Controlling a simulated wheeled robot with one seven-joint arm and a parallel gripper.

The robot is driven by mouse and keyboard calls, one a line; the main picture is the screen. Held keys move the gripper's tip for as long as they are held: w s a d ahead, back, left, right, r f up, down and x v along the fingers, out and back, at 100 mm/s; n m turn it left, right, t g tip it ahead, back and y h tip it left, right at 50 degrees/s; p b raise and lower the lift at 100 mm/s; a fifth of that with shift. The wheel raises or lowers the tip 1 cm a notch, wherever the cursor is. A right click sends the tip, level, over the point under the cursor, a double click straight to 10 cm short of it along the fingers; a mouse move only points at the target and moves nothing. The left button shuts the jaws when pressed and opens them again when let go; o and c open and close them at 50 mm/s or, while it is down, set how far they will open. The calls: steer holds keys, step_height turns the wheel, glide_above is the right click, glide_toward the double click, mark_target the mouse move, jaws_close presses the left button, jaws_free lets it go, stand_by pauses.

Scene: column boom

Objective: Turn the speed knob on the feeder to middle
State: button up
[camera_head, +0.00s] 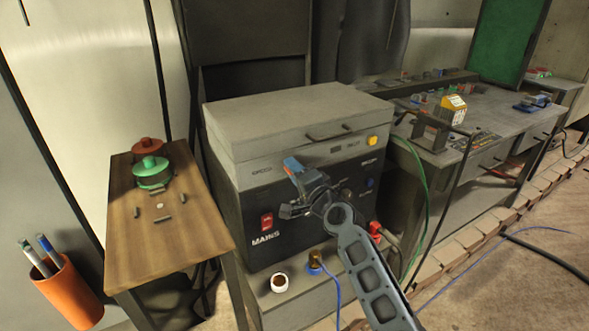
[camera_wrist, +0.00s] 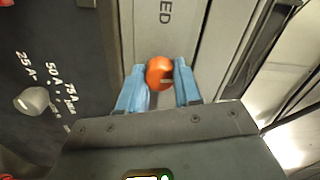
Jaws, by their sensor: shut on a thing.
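The feeder (camera_head: 240,146) is a pale grey box with a lid and handle, on top of a black unit. An orange round knob (camera_wrist: 160,72) sits on its pale face beside a label ending in "ED" in the wrist view. A short pale mark shows on the knob's lower right part. My gripper (camera_wrist: 160,80) has blue fingers on both sides of the knob and is shut on it. In the head view my gripper (camera_head: 293,166) is at the feeder's front and hides the knob. The knob's scale is not readable.
The black unit has a red MAINS switch (camera_head: 266,221) and a pale knob (camera_wrist: 32,100) beside amp marks. A yellow button (camera_head: 372,141) is at the feeder's right. A brown jar (camera_head: 279,282) and blue-based cup (camera_head: 315,263) stand below. A wooden table (camera_head: 185,240) is at left.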

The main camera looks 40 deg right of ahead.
steer(key=shift+m, duration=0.6)
steer(key=o, duration=1)
steer(key=shift+o, duration=0.2)
steer(key=v, duration=0.8)
steer(key=shift+w, duration=0.1)
